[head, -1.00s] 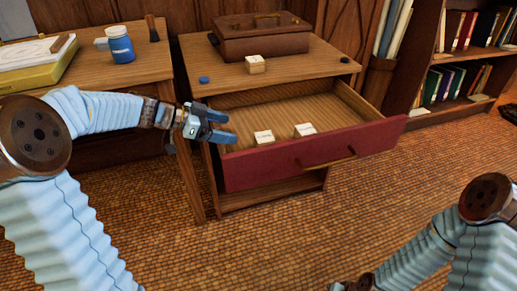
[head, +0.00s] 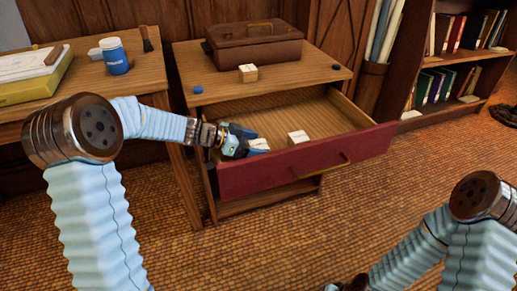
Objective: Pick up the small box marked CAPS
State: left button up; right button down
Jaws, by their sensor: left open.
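Three small pale boxes are in view, and their labels are too small to read, so I cannot tell which is marked CAPS. One box (head: 260,144) lies in the open drawer (head: 310,160) at the left, partly hidden by my left gripper. A second box (head: 298,137) lies in the drawer to its right. A third box (head: 247,75) stands on top of the cabinet. My left gripper (head: 250,142) is open at the left box, over the drawer's left part; I cannot tell whether it touches the box.
The cabinet top (head: 300,77) bears a brown case (head: 255,48), a blue round object (head: 198,89) and a dark one. A desk at left holds a blue jar (head: 115,58) and a yellow book (head: 35,85). A bookcase (head: 408,75) stands at right. The drawer's right part is clear.

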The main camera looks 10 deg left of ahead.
pick_arm(q)
jog(key=c, duration=1.1)
